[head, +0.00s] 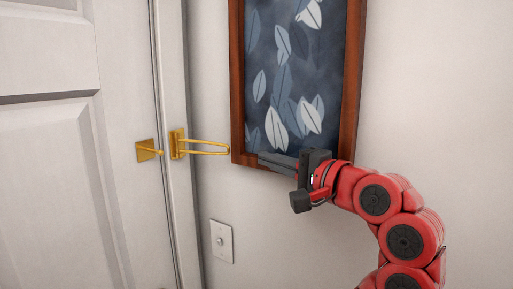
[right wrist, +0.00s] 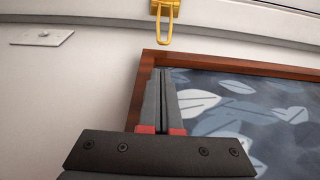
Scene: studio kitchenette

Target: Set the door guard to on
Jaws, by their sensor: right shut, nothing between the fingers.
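The brass door guard has a U-shaped swing bar (head: 205,147) hinged on a plate on the door frame. The bar sticks out to the right, away from the door. It also shows at the top of the right wrist view (right wrist: 164,20). The brass catch plate (head: 147,150) with its knob is on the white door (head: 50,150), which looks closed. My right gripper (head: 262,158) is shut and empty, just right of the bar's free end and in front of the picture's lower edge. In the right wrist view its fingers (right wrist: 160,75) point toward the bar, apart from it. My left gripper is not in view.
A wood-framed leaf picture (head: 300,75) hangs on the wall close behind my right gripper; its frame (right wrist: 145,85) is near the fingers. A white wall plate (head: 221,241) with a small knob is below the guard. The wall between them is bare.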

